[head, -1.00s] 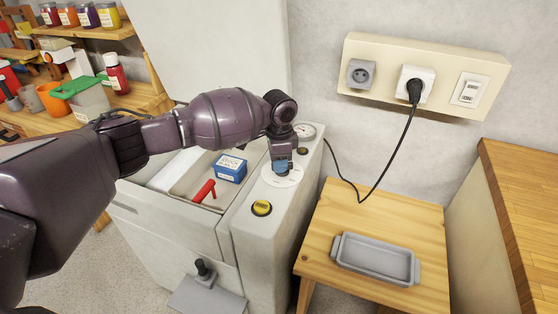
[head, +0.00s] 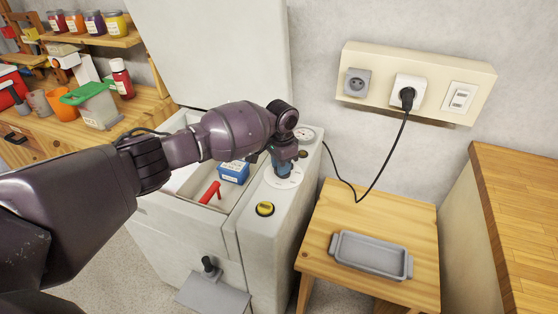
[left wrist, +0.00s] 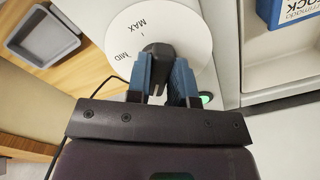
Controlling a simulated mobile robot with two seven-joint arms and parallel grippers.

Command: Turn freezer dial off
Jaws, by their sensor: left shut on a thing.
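The dial is a white disc (head: 291,183) on the top right ledge of the open white freezer (head: 258,246). In the left wrist view the disc (left wrist: 188,25) shows the marks MAX and MID; the rest of its scale is hidden. My left gripper (head: 283,167) points down at the dial. In the left wrist view its blue fingers (left wrist: 160,84) are shut on the dark dial knob (left wrist: 158,50), one on each side. I cannot tell exactly which mark the knob points at. A green light (left wrist: 206,98) glows beside the disc. My right gripper is not in view.
A yellow-and-black control (head: 265,208) and a round gauge (head: 305,134) sit on the ledge. A blue box (head: 234,172) and a red-handled thing (head: 210,192) are inside the freezer. A wooden stool (head: 325,240) with a grey tray (head: 370,257) stands right; a cord hangs behind.

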